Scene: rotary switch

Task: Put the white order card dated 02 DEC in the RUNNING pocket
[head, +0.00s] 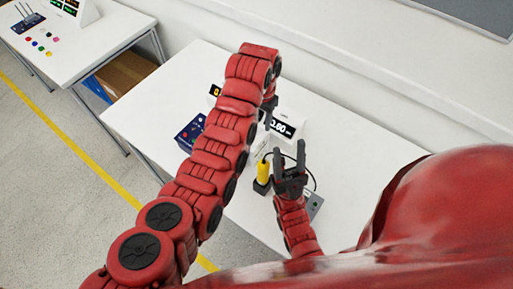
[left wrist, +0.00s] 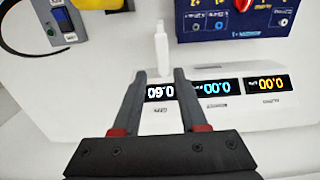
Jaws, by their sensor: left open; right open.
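I see no white order card dated 02 DEC and no RUNNING pocket in either view. My left gripper (head: 268,115) is beside a white display unit (head: 287,125), partly hidden by its own arm in the head view. In the left wrist view its two fingers (left wrist: 159,74) are apart with nothing between them, in front of the display unit (left wrist: 225,103) with several lit readouts.
A white upright bottle-like piece (left wrist: 161,48) stands beyond the left fingertips. A blue panel box (left wrist: 232,18) with a red knob is near it, also in the head view (head: 190,133). A grey switch box (head: 315,206) and a black cable lie near the right gripper. The white table (head: 375,165) is clear at right.

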